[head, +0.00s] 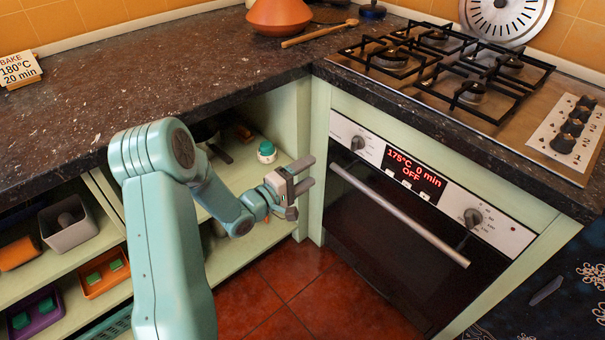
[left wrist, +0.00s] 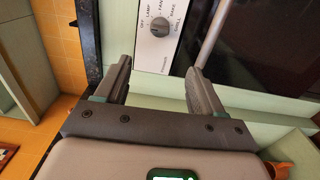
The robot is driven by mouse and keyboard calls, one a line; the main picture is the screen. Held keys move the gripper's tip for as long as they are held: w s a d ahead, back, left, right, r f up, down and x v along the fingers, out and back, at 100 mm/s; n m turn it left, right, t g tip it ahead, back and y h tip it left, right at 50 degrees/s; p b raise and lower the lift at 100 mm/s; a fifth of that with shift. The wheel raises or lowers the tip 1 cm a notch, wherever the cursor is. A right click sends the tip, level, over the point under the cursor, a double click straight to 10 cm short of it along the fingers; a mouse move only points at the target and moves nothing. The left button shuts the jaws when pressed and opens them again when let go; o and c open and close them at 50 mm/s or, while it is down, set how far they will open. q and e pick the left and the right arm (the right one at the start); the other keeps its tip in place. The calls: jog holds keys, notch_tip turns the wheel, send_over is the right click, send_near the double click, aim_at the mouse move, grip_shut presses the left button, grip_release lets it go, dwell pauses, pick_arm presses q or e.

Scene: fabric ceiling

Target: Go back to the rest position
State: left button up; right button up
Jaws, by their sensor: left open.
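My left arm comes in from the left in the head view. Its gripper (head: 304,174) is open and empty, in front of the cabinet panel just left of the oven. In the left wrist view the two fingers (left wrist: 160,82) stand apart with nothing between them. Beyond them are the oven's left knob (left wrist: 160,26) and part of the handle. The fingers look clear of the oven front. My right gripper does not show in either view.
The oven (head: 370,250) is closed, its display reading 175°C, 0 min, OFF. Its handle (head: 400,215) sticks out. Open shelves (head: 240,262) lie behind my arm, with a green-lidded jar (head: 266,152). The counter (head: 200,70) with a gas hob (head: 450,65) is above. Red floor tiles are free.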

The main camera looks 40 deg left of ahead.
pick_arm(q)
jog(key=shift+s, duration=0.55)
jog(key=w+d+f+m+g+h, duration=0.1)
jog(key=w+d+f+h, duration=0.1)
jog(key=d, duration=0.6)
jog(key=w+d+f+g+h, duration=0.1)
jog(key=w+d+f+h, duration=0.1)
jog(key=d, duration=0.6)
jog(key=s+d+f+m+g, duration=0.6)
jog(key=s+d+f+g, duration=0.5)
jog(key=d+f, duration=0.5)
jog(key=s+a+f+m+g+y, duration=0.1)
jog(key=s+f+m+g, duration=0.15)
jog(key=s, duration=0.35)
jog(key=s+a+f+m+g+y, duration=0.1)
jog(key=s+f+m+g, duration=0.2)
jog(key=s, duration=0.4)
notch_tip(320, 180, up, 18)
jog(key=m+p, duration=0.2)
jog(key=p, duration=1.6)
jog(key=shift+d+r+m+t, duration=0.15)
jog(key=shift+r+m+t, duration=0.05)
jog(key=shift+m+t, duration=0.2)
